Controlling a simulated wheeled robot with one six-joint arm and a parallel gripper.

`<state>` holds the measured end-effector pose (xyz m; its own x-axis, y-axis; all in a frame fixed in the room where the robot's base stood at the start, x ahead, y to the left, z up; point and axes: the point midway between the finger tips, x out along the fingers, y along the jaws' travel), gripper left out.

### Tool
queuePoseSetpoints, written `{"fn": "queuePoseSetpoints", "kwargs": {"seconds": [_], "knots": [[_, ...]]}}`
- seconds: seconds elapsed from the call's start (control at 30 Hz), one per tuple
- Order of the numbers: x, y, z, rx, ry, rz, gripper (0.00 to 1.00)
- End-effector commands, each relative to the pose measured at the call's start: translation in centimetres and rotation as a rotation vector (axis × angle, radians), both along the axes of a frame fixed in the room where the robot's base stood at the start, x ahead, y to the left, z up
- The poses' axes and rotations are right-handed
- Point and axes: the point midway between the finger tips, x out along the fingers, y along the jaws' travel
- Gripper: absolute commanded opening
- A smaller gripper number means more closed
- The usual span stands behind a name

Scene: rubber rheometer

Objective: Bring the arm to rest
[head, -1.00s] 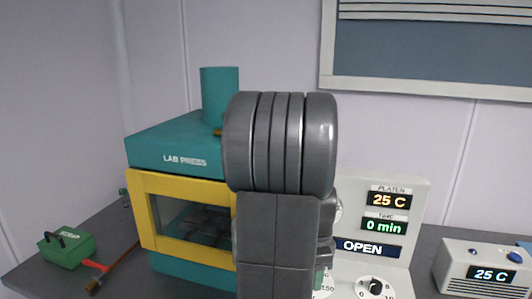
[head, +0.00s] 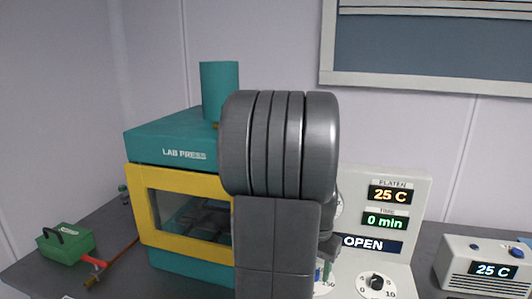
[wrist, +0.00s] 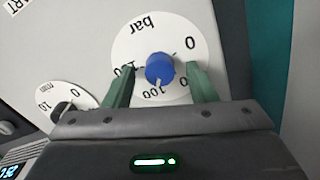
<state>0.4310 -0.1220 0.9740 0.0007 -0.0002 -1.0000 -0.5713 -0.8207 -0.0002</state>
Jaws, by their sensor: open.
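My arm (head: 280,145) stands upright in the middle of the head view and covers part of the lab press (head: 150,150) and its control panel. In the wrist view my gripper (wrist: 160,84) is open, its two green fingers apart. A blue knob (wrist: 160,67) on a white dial marked bar (wrist: 155,35) shows between the fingertips. I cannot tell whether the fingers touch the knob. In the head view the gripper is mostly hidden behind my arm; a bit of green finger shows at the arm's right edge.
The control panel (head: 420,205) reads 25 C, 0 min and OPEN. A minute dial (wrist: 68,100) is beside the bar dial. A green box (head: 65,243) with a handle is at left. A second device (head: 455,250) reading 25 C is at right.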

Motion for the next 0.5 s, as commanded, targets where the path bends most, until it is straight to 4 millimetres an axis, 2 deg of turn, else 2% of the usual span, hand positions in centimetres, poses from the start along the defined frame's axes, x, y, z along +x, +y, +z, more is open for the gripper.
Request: {"fn": "queuePoseSetpoints", "kwargs": {"seconds": [0.5], "knots": [[-0.01, 0.00, -0.16, 0.000, 0.001, 0.421, 0.51]]}}
